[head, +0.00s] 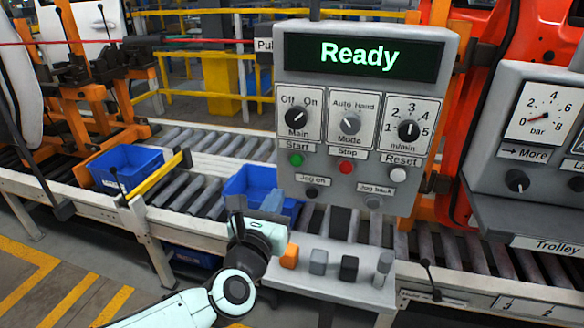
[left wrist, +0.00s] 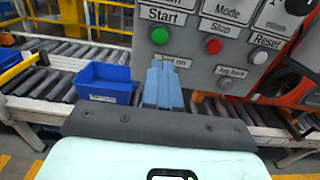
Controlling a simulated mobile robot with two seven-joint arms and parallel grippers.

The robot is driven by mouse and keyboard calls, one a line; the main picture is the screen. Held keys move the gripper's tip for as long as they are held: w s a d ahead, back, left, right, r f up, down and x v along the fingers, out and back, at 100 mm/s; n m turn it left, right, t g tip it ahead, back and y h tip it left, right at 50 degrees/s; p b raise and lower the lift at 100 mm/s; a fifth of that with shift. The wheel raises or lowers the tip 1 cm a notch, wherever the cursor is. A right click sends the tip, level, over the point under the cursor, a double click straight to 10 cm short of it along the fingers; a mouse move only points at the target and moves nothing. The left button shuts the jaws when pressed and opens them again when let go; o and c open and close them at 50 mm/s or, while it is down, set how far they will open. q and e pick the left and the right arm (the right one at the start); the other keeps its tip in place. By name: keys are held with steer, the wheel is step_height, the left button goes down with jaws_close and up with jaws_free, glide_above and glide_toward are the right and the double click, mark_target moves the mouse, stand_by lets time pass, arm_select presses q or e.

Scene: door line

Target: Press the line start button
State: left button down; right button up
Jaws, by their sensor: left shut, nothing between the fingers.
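The grey control panel (head: 351,180) stands ahead with its display (head: 360,54) reading "Ready". The green Start button (head: 296,159) is at its left side, under the Main knob (head: 297,118); it also shows in the left wrist view (left wrist: 159,37). The red Stop button (head: 345,167) is to its right. My left gripper (head: 272,201) is below and left of the Start button, apart from it in the head view. Its blue fingers (left wrist: 163,85) are shut and empty, pointing toward the panel below the button, and cover part of the "Jog on" label. My right gripper is not in view.
The Reset button (head: 398,174) and the two jog buttons (head: 312,193) are close by. A small shelf (head: 330,284) with several coloured blocks juts out below the panel. Blue bins (head: 124,166) sit on the roller conveyor. A gauge panel (head: 530,150) stands at right.

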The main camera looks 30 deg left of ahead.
mark_target(296, 162)
arm_select(q)
steer(key=p+x, duration=0.3)
steer(key=x, duration=0.9)
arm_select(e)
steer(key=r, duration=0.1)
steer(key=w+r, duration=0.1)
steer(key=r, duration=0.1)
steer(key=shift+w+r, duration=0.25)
